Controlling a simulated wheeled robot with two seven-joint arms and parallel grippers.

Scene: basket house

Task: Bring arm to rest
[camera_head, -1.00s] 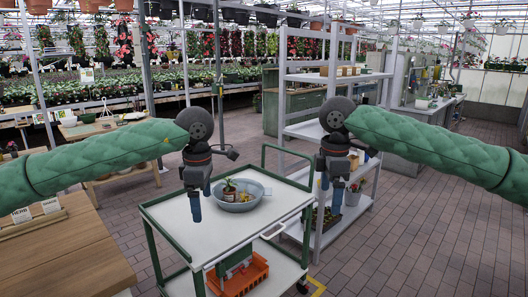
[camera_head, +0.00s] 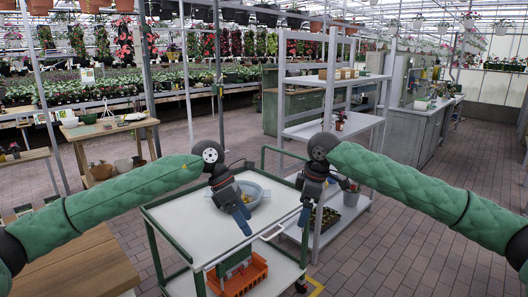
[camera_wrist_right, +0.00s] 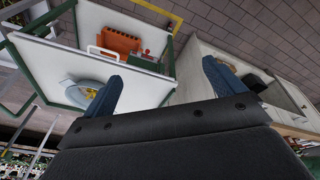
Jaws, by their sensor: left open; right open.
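My left gripper (camera_head: 242,222) is open and empty. It hangs tilted over the cart's top, in front of a grey basin (camera_head: 263,193) and hiding part of it. My right gripper (camera_head: 304,216) is open and empty beside the cart's right side, in front of the shelf. In the right wrist view its two blue fingers (camera_wrist_right: 165,80) stand apart with nothing between them. Both green-sleeved arms rise from the lower picture edges towards the wrists.
A white-topped green cart (camera_head: 187,225) stands in front of me, with an orange crate (camera_head: 240,277) on its lower level. A grey shelf (camera_head: 300,129) stands right of it. A wooden table (camera_head: 75,262) is at lower left. The brick floor at right is clear.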

